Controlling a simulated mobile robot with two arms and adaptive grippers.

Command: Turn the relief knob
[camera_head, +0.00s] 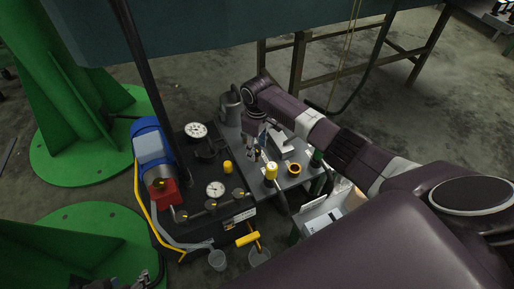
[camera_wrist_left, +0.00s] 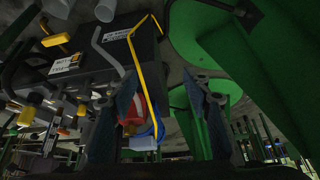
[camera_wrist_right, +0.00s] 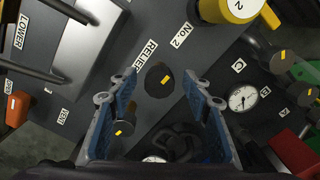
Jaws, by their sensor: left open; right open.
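The relief knob (camera_wrist_right: 158,78) is a round dark knob with a yellow mark, beside the "RELIEF" label on the grey panel in the right wrist view. My right gripper (camera_wrist_right: 162,92) is open and empty; the knob shows between its fingertips, and I cannot tell how far off it is. Another dark knob (camera_wrist_right: 122,124) with a yellow mark overlaps the left finger in this view. In the head view my right gripper (camera_head: 257,153) hangs above the panel and hides the knob. My left gripper (camera_wrist_left: 167,95) is open and empty, low at the front left in the head view.
A yellow "No. 2" cap (camera_wrist_right: 242,8) stands near the relief knob. A dark handwheel (camera_wrist_right: 178,142) and a dial gauge (camera_wrist_right: 243,98) are nearby. In the head view, a blue motor (camera_head: 153,150) and green stands (camera_head: 75,110) are to the left.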

